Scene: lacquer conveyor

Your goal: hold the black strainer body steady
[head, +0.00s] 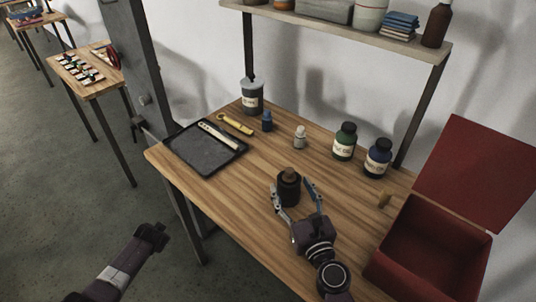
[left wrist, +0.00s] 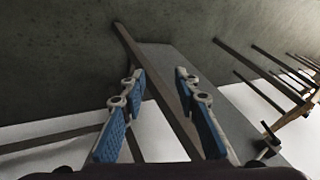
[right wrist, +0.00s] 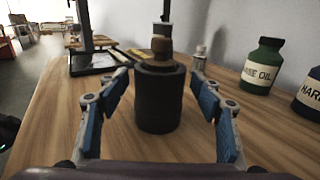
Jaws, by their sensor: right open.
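The black strainer body (head: 289,189) stands upright on the wooden table, a dark cylinder with a brown wooden top piece (head: 289,173). It also shows in the right wrist view (right wrist: 159,98), in the middle between the fingers. My right gripper (head: 296,204) is open, with one blue-padded finger on either side of the strainer body. In the right wrist view a gap shows between the fingers and the body. My left gripper (left wrist: 160,85) is open and empty, away from the table. In the head view the left arm (head: 150,235) hangs over the floor at lower left.
A red box (head: 430,245) with its lid up stands at right. Green (head: 344,141) and dark blue (head: 377,158) bottles and a small white bottle (head: 300,137) stand behind the strainer. A dark tray (head: 190,160) lies at the left end. The table front is clear.

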